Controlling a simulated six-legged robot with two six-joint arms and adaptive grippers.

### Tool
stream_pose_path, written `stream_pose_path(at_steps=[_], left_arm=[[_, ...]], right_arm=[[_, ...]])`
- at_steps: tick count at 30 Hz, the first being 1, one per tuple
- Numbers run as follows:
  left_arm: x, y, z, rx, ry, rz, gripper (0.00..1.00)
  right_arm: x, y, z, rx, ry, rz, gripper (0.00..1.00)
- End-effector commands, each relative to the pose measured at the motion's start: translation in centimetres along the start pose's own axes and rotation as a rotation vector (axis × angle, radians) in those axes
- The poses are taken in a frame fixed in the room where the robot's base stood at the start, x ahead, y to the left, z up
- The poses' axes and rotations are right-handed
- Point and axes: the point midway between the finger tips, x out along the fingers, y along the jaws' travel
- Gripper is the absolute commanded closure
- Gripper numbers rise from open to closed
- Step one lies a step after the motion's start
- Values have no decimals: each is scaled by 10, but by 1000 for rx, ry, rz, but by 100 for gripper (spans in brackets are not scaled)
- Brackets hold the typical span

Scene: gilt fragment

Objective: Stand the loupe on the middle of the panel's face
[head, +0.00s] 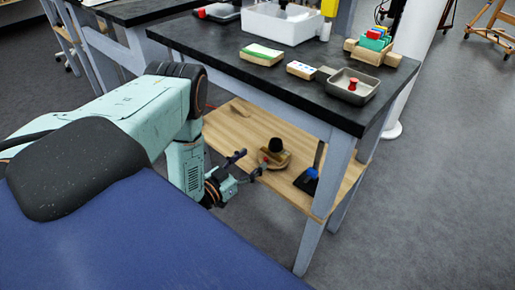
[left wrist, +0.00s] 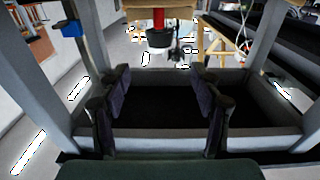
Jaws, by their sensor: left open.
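A black-topped round object (head: 276,146), which looks like the loupe, stands upright on a tan wooden piece (head: 280,160) on the low shelf. That piece may be the panel; I cannot tell for certain. In the left wrist view, which looks upside down, a red body with a black end (left wrist: 158,30) shows against pale wood. My left gripper (head: 249,163) is open and empty, just left of the object at about its height. Its two spread fingers also show in the left wrist view (left wrist: 162,85), with nothing between them. My right gripper is not in view.
The low shelf (head: 229,129) also bears a dark item with a blue part (head: 311,173) at right. The dark tabletop (head: 215,52) overhangs it, with legs at the corners. A grey tray (head: 368,94) with a red piece (head: 352,84) sits on top. The shelf's left part is clear.

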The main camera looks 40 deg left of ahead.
Motion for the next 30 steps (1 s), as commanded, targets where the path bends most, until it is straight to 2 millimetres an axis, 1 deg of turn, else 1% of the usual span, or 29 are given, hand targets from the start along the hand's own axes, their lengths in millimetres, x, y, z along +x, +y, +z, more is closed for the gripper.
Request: stream_pose_path(at_steps=[4,5,7,8,10,11,12,14,15,17,18,20,21,24,25,27,30], left_arm=[[-4,1,1,-1,-4,0,36],[-4,2,2,-4,-11,0,36],[-2,12,9,-20,-61,-1,36],[-2,20,14,-31,-99,-1,36],[-5,44,31,-65,-230,-3,36],[-9,56,40,-81,-303,-3,36],[-17,74,52,-101,-408,-3,36],[-38,99,68,-127,-576,-4,36],[-56,114,76,-138,-689,-5,36],[-88,134,85,-148,-857,-9,36],[-112,145,88,-150,-967,-14,36],[-149,157,88,-149,-1122,-25,36],[-173,163,86,-144,-1216,-35,36],[-224,170,76,-129,-1403,-64,36],[-236,171,73,-125,-1445,-72,36],[-257,172,67,-117,-1517,-89,36],[-271,172,62,-113,-1565,-102,36]], right_arm=[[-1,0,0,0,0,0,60],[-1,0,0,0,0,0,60],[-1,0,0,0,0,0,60],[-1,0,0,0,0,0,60],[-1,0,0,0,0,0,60],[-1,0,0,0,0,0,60],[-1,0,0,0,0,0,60],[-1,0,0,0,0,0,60],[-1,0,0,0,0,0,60],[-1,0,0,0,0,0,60],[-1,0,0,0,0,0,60],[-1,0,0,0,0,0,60],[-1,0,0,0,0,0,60],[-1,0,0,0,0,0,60],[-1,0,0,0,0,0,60],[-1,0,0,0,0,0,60],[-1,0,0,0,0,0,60]])
